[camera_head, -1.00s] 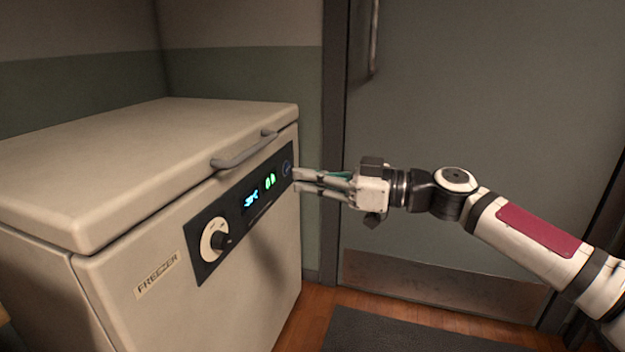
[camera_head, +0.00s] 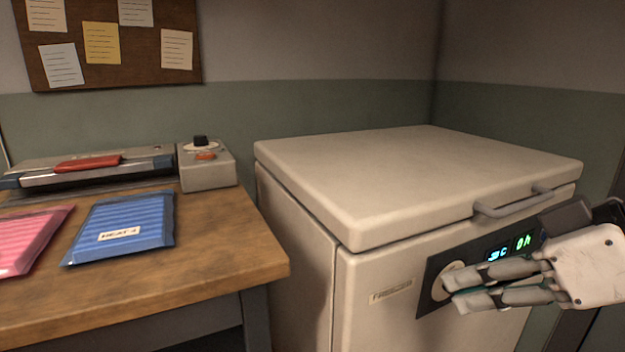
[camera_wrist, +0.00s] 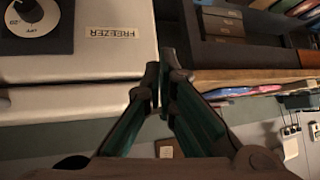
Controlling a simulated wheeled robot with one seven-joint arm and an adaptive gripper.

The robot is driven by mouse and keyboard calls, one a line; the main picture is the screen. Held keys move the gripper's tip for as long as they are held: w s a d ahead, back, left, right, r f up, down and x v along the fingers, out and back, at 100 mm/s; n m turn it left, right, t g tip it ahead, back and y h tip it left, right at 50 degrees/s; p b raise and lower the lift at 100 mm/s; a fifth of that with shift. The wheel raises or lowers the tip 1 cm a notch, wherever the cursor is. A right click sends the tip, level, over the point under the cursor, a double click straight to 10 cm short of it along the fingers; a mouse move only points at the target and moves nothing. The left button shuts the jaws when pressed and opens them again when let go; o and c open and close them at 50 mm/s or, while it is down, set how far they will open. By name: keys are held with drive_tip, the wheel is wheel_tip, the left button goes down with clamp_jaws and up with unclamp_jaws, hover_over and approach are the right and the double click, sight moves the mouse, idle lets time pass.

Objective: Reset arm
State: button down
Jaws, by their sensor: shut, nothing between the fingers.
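My gripper (camera_head: 456,300) is at the right of the head view, in front of the freezer's control panel. Its fingers point left, lie close together and hold nothing. They overlap the lower part of the dial in the picture; I cannot tell whether they touch it. In the wrist view the fingertips (camera_wrist: 160,75) are close together beside the freezer front. The white chest freezer (camera_head: 400,180) has its lid down and a grey handle (camera_head: 515,203). Its panel shows lit blue and green displays (camera_head: 510,248). The freezer label (camera_wrist: 112,32) and dial (camera_wrist: 33,15) show in the wrist view.
A wooden table (camera_head: 225,245) stands left of the freezer. It carries a blue packet (camera_head: 125,222), a pink packet (camera_head: 28,238), a sealing device (camera_head: 90,168) and a grey box with a knob (camera_head: 207,168). A cork board (camera_head: 112,35) hangs on the wall.

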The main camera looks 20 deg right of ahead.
drive_tip(key=s+a+f+m+g+h, duration=0.3)
drive_tip(key=s+a+f+g+h, duration=0.15)
drive_tip(key=a+f+g, duration=0.45)
wheel_tip(320, 180, up, 40)
drive_tip(key=t+p, duration=0.4)
drive_tip(key=p, duration=3.4)
drive_tip(key=shift+a+r+t+y+p, duration=0.15)
drive_tip(key=shift+a+t+y+p, duration=0.15)
drive_tip(key=shift+y, duration=0.15)
drive_tip(key=shift+w, duration=0.1)
